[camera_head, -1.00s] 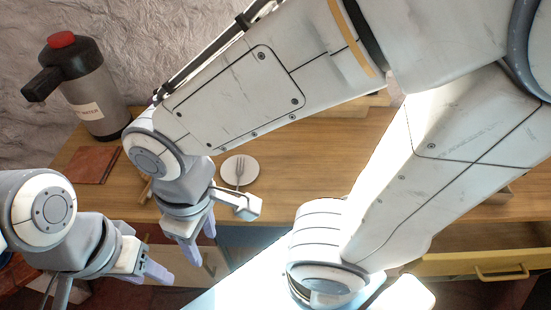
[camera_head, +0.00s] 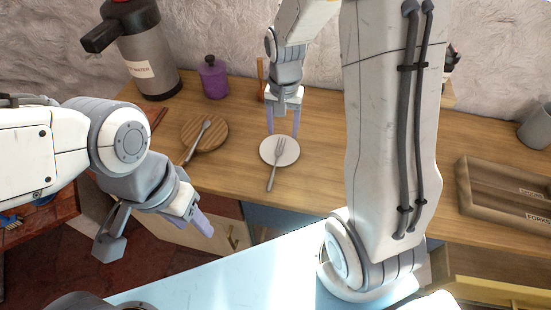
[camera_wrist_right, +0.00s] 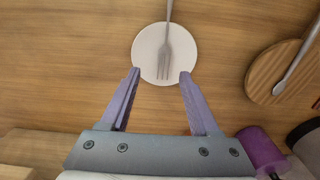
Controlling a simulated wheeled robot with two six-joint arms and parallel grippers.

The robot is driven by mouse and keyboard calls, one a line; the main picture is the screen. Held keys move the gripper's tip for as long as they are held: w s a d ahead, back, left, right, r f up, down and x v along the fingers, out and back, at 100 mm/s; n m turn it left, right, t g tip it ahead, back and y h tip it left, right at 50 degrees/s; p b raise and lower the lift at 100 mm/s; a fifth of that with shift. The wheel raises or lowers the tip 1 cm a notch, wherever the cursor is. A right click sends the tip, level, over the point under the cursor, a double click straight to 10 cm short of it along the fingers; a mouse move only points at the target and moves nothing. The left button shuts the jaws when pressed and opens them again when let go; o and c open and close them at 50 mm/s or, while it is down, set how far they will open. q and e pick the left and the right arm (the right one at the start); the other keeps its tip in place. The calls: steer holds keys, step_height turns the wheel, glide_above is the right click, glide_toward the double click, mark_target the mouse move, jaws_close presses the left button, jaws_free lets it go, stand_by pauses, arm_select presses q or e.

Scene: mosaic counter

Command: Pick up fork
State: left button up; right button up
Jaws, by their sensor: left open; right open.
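A metal fork (camera_head: 273,176) lies on a small white plate (camera_head: 289,151) on the wooden counter, its handle reaching past the plate's near rim. In the right wrist view, the fork (camera_wrist_right: 168,40) lies across the plate (camera_wrist_right: 146,58) with its tines towards my gripper. My right gripper (camera_head: 283,125) is open and empty at the far side of the plate. In the right wrist view, its fingertips (camera_wrist_right: 160,74) are spread either side of the tines, with nothing between them. My left gripper (camera_head: 203,221) is empty, in front of the counter at the left, away from the fork.
A round wooden board (camera_head: 216,134) with another utensil (camera_head: 199,140) is left of the plate. Behind are a purple lidded pot (camera_head: 213,78) and a large flask (camera_head: 148,50). A labelled wooden tray (camera_head: 480,190) sits at the right, above an open yellow drawer (camera_head: 492,288).

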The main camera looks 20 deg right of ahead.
mark_target(279, 151)
steer(key=f, duration=0.4)
steer(key=a+f, duration=0.1)
steer(key=f, duration=0.1)
steer(key=shift+s+a+f, duration=0.1)
steer(key=shift+s+f, duration=0.1)
steer(key=shift+f, duration=0.05)
jaws_close()
